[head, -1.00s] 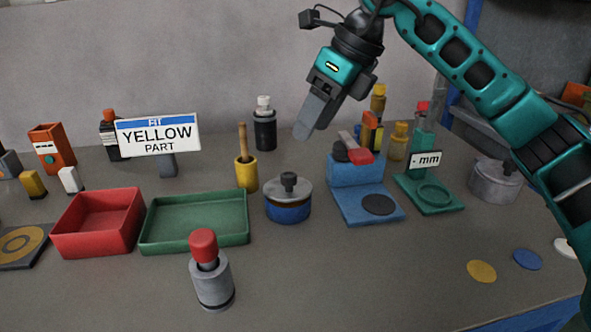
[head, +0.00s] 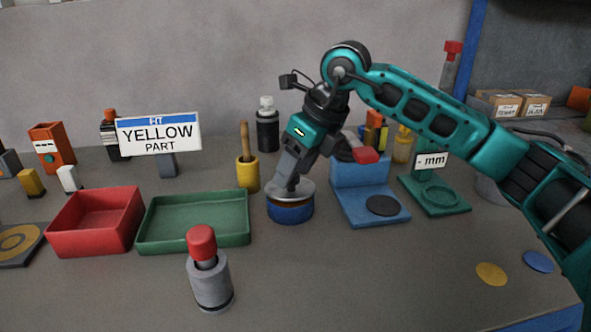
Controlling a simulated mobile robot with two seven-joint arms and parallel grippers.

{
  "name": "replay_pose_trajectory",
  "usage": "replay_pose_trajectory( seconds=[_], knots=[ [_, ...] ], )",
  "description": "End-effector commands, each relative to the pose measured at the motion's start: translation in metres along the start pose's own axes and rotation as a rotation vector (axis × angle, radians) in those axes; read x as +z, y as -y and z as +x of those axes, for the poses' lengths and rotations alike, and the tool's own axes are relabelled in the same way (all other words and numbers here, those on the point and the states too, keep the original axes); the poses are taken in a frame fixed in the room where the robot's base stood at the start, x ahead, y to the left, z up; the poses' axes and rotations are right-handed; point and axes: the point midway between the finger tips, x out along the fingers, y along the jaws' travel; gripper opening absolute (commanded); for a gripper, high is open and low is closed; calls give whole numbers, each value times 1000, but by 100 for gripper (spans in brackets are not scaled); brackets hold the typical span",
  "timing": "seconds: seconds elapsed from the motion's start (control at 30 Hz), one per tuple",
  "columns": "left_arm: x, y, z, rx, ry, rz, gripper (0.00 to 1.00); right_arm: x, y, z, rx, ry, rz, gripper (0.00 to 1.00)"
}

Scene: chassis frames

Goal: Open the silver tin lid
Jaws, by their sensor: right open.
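A round tin with a blue body (head: 290,214) and a silver lid (head: 303,196) stands on the bench, right of the green tray. The lid sits on the tin, with a dark brownish band below it. My right gripper (head: 287,184) points down onto the lid from above, its fingers at the place of the lid's dark knob. The fingers hide the knob, and I cannot tell whether they touch it. The right gripper is open. My left gripper is not in view.
The green tray (head: 150,246) and red tray (head: 58,245) are to the left. A yellow holder (head: 248,177) stands behind the tin. A blue stand (head: 352,207) is close on the right. A red-topped grey cylinder (head: 211,283) stands in front. The front right bench is mostly clear.

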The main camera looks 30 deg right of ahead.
Motion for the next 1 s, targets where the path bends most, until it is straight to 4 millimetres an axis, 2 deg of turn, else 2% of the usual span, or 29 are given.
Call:
replay_pose_trajectory(
  seconds=[0.33, 0.9, 1.0],
  knots=[
    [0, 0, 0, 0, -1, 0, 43, 0, 0, 4, 0, 0, 0, 55],
    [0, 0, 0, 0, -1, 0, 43, 0, 0, 3, 0, 0, 0, 1],
    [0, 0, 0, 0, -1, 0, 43, 0, 0, 3, 0, 0, 0, 0]
  ],
)
